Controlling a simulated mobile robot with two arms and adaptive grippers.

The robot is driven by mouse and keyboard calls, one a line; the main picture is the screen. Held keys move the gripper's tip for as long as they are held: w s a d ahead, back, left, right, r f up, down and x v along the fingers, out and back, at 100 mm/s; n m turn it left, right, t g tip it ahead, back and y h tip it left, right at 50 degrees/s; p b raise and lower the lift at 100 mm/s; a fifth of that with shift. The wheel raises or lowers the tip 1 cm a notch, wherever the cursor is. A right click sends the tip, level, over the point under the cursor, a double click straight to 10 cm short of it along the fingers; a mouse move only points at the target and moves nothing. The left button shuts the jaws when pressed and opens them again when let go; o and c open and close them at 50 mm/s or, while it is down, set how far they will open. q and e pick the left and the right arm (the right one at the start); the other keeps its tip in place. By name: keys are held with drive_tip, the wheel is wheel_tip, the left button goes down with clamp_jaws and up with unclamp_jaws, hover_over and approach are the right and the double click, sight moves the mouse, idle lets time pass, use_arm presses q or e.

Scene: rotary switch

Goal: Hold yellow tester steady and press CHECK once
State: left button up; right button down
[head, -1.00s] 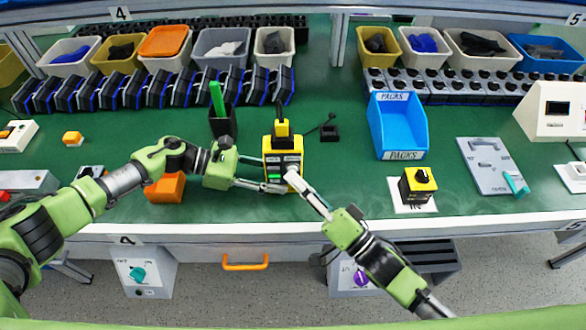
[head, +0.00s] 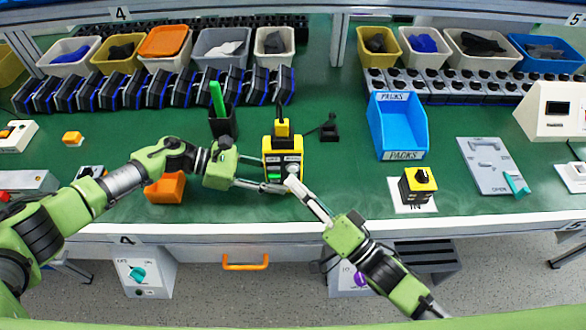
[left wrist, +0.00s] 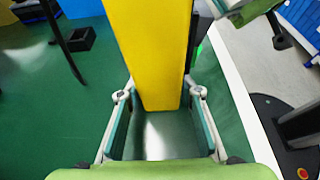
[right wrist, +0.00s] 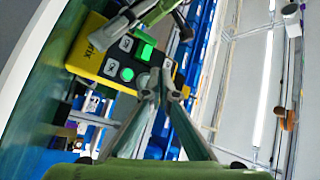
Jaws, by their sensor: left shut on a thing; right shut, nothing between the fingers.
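The yellow tester (head: 296,145) stands upright on the green bench, with a dark panel on its front. The right wrist view shows its yellow body (right wrist: 90,56), a lit green display (right wrist: 145,50) and a green round button (right wrist: 127,74). My left gripper (head: 274,188) is shut on the tester's lower part; the left wrist view shows the yellow side (left wrist: 150,55) between its fingers. My right gripper (head: 291,181) is shut and empty, its tips in front of the panel's lower right. I cannot tell whether they touch it. The CHECK label is not readable.
A black cup with a green pen (head: 218,100) stands behind left of the tester. An orange block (head: 166,188) lies left, under my left arm. A blue PACKS bin (head: 400,128) and a yellow-topped switch box (head: 418,184) stand right. The bench edge is close in front.

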drive_tip(key=shift+s, duration=2.55)
use_arm(q)
drive_tip(key=o, duration=1.2)
drive_tip(key=shift+a, duration=0.1)
